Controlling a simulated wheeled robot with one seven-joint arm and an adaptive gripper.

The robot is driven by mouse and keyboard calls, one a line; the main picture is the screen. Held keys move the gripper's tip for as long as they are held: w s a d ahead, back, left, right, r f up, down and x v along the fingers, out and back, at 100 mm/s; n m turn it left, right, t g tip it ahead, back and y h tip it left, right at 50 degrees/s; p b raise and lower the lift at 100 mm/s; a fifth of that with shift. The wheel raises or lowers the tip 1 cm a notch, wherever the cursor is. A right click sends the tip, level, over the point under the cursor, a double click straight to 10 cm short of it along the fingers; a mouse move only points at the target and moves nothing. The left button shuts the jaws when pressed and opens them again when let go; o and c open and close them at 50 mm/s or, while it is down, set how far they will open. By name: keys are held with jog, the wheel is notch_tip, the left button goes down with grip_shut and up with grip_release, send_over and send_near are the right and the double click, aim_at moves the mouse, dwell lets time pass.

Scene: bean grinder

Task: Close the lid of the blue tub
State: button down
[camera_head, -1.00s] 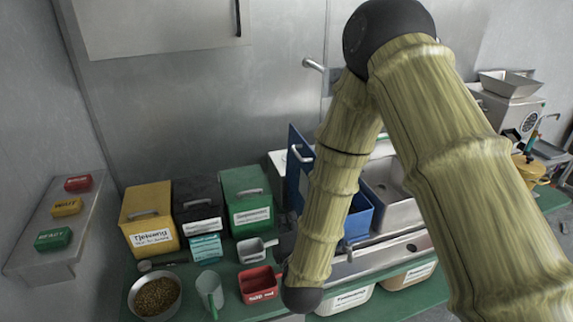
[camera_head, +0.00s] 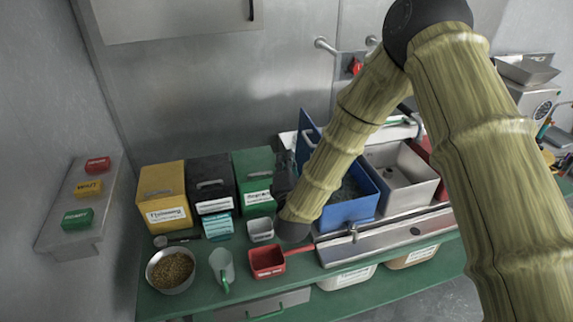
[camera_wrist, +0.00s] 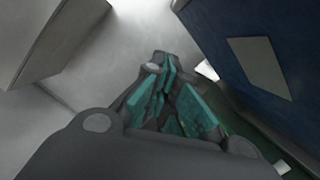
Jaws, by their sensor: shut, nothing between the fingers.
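The blue tub (camera_head: 352,211) stands on the counter, right of the green box. Its blue lid (camera_head: 305,137) stands up, open, at the tub's left side. My arm covers part of the lid and tub. My gripper (camera_head: 284,178) is a dark shape left of the lid, partly behind my arm. In the wrist view my gripper (camera_wrist: 168,80) has its teal-padded fingers together with nothing held. The lid (camera_wrist: 245,50) fills the right side of that view as a dark blue panel with a grey plate, apart from the fingers.
Yellow (camera_head: 165,195), black (camera_head: 211,185) and green (camera_head: 254,177) boxes stand left of my gripper. A red scoop (camera_head: 267,262), a green-handled cup (camera_head: 222,268) and a bowl of beans (camera_head: 172,269) stand in front.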

jog(key=w+d+r+p, duration=0.2)
jog(key=d, duration=0.1)
jog(key=shift+d+p, duration=0.1)
jog(key=shift+p, duration=0.25)
dwell(0.5)
